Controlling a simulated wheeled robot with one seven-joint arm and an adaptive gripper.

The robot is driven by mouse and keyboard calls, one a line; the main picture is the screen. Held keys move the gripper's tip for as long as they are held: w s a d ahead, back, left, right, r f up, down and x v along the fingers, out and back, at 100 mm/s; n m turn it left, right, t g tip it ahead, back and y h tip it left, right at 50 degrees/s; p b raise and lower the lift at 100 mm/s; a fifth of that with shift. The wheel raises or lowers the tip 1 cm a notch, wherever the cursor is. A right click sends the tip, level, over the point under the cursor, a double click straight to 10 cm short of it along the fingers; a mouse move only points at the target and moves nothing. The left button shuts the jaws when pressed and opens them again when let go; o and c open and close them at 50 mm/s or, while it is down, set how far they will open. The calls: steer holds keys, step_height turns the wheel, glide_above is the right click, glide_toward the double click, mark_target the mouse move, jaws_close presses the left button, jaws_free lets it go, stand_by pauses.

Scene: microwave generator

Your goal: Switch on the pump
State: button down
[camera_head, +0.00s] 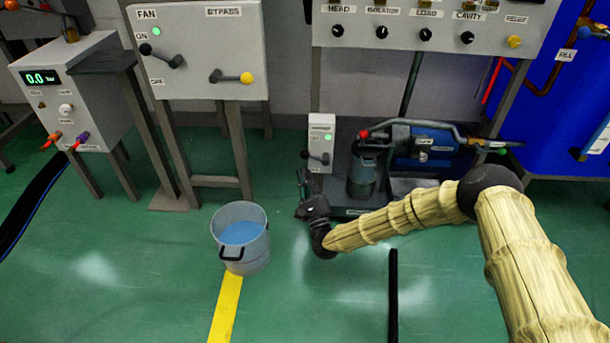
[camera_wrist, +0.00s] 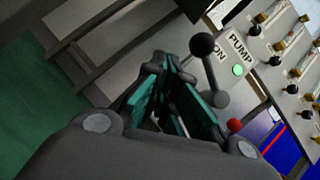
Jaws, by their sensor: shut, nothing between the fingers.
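The pump switch box (camera_head: 320,133) is a small pale box at the centre of the head view, and its green lamp is lit. In the wrist view its PUMP label (camera_wrist: 240,48) and lit green lamp (camera_wrist: 238,70) show at the upper right. Its lever has a black knob (camera_wrist: 202,44) that stands beside the ON mark. The pump (camera_head: 364,172) sits right of the box, partly behind my arm. My gripper (camera_head: 303,176) is just below the box. Its teal fingers (camera_wrist: 172,100) are shut and empty, in front of and below the lever; contact cannot be told.
A bucket of blue liquid (camera_head: 240,236) stands on the green floor left of my gripper. The fan and bypass panel (camera_head: 205,35) is at the upper left. A control panel (camera_head: 430,30) hangs above the pump. A blue tank (camera_head: 560,90) stands at the right. The floor in front is mostly open.

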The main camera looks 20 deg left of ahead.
steer(key=s+d+f+p, duration=0.2)
steer(key=s+f+p, duration=0.2)
steer(key=s+f, duration=0.2)
steer(key=shift+s+d+f, duration=0.2)
steer(key=shift+s, duration=0.75)
steer(key=s+d+f+n+g+h+p, duration=0.3)
steer(key=s+d+f+n+g, duration=0.3)
steer(key=s+d, duration=0.3)
steer(key=s+d+f+n+g+h+p, duration=0.2)
steer(key=s+d+f+n+g+h, duration=0.25)
steer(key=s+d+n+g, duration=0.35)
steer(key=s+d+r+n+g+h+p, duration=0.2)
steer(key=s+d+r+n+g+h, duration=0.15)
steer(key=s+d, duration=0.9)
steer(key=s+d+r+n+g+h+p, duration=0.25)
steer(key=s+d+r, duration=0.25)
steer(key=s+d, duration=0.75)
step_height(320, 180, up, 38)
steer(key=w+d+t+p, duration=0.1)
steer(key=w+p, duration=0.1)
steer(key=p, duration=3.5)
